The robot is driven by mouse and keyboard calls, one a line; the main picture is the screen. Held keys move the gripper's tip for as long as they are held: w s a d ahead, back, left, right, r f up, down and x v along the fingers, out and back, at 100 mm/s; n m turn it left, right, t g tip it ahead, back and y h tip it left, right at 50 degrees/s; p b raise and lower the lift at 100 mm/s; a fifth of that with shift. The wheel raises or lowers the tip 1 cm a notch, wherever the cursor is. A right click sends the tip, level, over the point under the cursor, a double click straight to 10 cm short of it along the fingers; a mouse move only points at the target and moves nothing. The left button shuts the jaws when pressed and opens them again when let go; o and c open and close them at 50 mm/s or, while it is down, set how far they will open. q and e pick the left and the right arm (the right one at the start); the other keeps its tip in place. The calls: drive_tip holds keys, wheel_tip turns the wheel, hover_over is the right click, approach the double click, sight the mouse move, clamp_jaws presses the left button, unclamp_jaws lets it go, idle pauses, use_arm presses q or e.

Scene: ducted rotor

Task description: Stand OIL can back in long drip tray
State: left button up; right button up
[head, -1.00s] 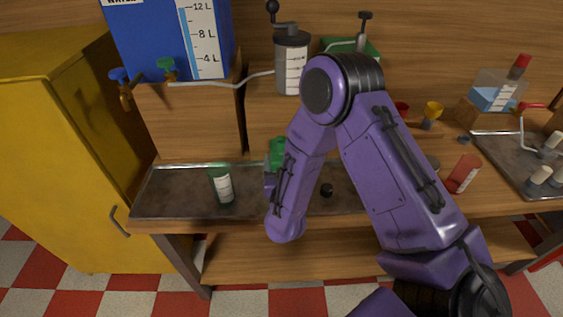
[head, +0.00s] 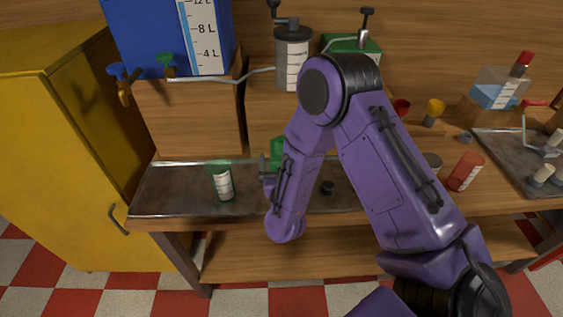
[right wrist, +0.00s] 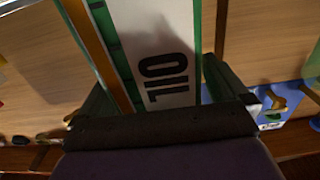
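The OIL can is green with a white label marked OIL (right wrist: 165,75) and fills the middle of the right wrist view. In the head view its green top (head: 277,150) shows at the back of the long drip tray (head: 165,190), looking upright. My arm hides its lower part, so I cannot see its base on the tray. My right gripper (right wrist: 160,90) has a finger on each side of the can and looks open. In the head view one finger stands left of the can, slightly apart. My left gripper is not in view.
A green container with a white label (head: 221,183) stands in the tray to the left. A small dark cap (head: 327,187) lies right of my forearm. Wooden blocks (head: 190,115) back the tray. A red container (head: 464,172) and another tray (head: 510,155) are at right.

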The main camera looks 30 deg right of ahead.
drive_tip(key=shift+s+a+f, duration=0.1)
drive_tip(key=shift+s+f, duration=0.05)
drive_tip(key=b+v, duration=0.2)
drive_tip(key=v, duration=0.8)
drive_tip(key=shift+s+b, duration=0.15)
drive_tip(key=shift+b, duration=0.2)
